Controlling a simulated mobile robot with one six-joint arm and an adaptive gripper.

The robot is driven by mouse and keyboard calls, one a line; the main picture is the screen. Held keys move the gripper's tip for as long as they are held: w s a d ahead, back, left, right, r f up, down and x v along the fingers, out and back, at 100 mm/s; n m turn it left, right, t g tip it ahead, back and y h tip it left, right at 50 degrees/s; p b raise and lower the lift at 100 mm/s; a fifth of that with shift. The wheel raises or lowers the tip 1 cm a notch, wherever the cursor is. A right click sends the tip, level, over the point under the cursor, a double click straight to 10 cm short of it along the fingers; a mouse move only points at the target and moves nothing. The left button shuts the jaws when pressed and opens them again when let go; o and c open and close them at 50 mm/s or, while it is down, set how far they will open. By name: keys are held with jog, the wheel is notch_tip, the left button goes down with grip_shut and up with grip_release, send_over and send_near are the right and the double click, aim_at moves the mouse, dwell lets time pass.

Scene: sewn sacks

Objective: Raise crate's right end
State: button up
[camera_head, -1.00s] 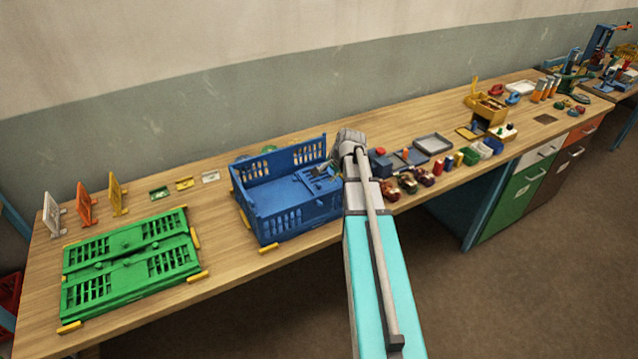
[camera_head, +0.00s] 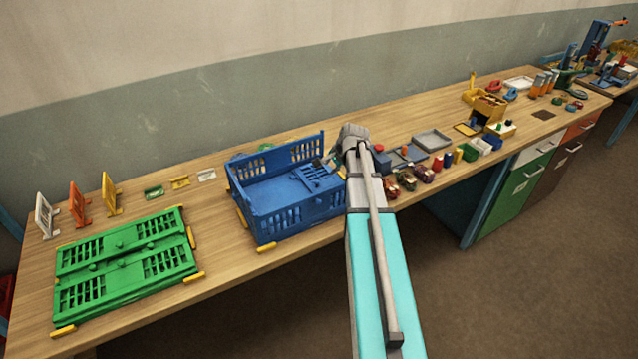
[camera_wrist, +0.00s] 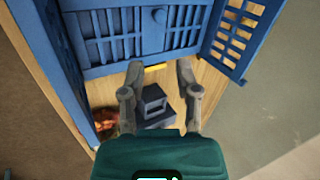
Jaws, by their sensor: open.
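The blue crate (camera_head: 290,221) stands on the bench left of my arm, its front and back long walls upright. Its slotted right end panel (camera_head: 318,180) lies folded down flat inside. In the wrist view, this panel (camera_wrist: 125,36) with a small round knob spans the top, between the front wall on the left and the windowed back wall (camera_wrist: 237,30) on the right. My gripper (camera_wrist: 160,66) is open and empty, its fingers just outside the panel's outer edge in that picture; contact cannot be told. In the head view my arm mostly hides the gripper.
A flat-folded green crate (camera_head: 120,262) lies at left. Yellow blocks (camera_head: 266,247) sit around the blue crate. A dark box (camera_wrist: 152,108) shows below my fingers in the wrist view.

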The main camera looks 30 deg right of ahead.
aim_at(318, 182)
jog(key=shift+b+x, duration=5.3)
jog(key=shift+x, duration=1.1)
grip_shut()
